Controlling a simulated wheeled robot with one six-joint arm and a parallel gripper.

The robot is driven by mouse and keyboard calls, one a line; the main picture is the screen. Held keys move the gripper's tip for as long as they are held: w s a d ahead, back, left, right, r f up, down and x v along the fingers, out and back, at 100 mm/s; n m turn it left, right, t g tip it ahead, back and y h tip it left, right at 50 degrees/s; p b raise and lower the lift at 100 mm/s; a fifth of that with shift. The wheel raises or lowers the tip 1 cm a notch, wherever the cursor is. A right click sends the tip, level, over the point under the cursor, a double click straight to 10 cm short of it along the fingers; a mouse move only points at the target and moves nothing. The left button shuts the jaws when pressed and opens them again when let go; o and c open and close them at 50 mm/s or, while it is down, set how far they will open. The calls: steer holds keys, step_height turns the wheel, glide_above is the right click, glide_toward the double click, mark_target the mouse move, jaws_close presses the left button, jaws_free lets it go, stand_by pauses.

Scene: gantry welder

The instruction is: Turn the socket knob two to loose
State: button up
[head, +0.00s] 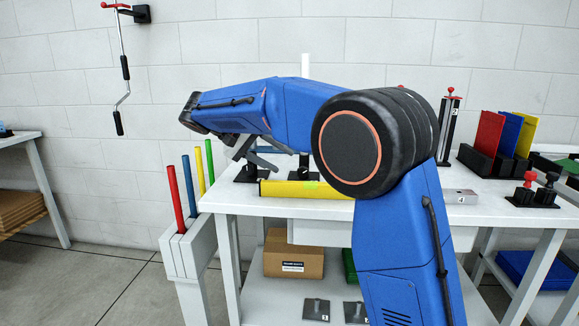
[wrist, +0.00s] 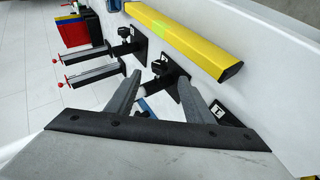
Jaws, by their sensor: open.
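In the wrist view my gripper (wrist: 160,78) is open. Its two grey fingers point toward a black socket (wrist: 172,74) with a dark knob (wrist: 158,67) on it. The knob lies near the gap between the fingertips; I cannot tell whether they touch it. A pale rod piece shows between the fingers, and the socket's number is not readable. Another black plate (wrist: 222,112), marked 1, is partly hidden by the right finger. In the head view my gripper (head: 248,157) hangs over the left end of the table, close to a black socket (head: 303,170).
A yellow beam (head: 275,189) lies along the table's front edge, beside the sockets. Two red-handled clamps (wrist: 95,76) stand farther along the table. Upright red, blue and yellow plates (head: 490,132) are at the right. Coloured rods (head: 176,198) stand in a holder left of the table.

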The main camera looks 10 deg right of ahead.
steer(key=v, duration=0.9)
steer(key=m+t+y, duration=0.3)
steer(key=y, duration=0.8)
glide_toward(303, 171)
steer(key=x, duration=0.8)
steer(key=shift+w+f, duration=0.1)
steer(key=shift+f, duration=0.2)
steer(key=c, duration=1.1)
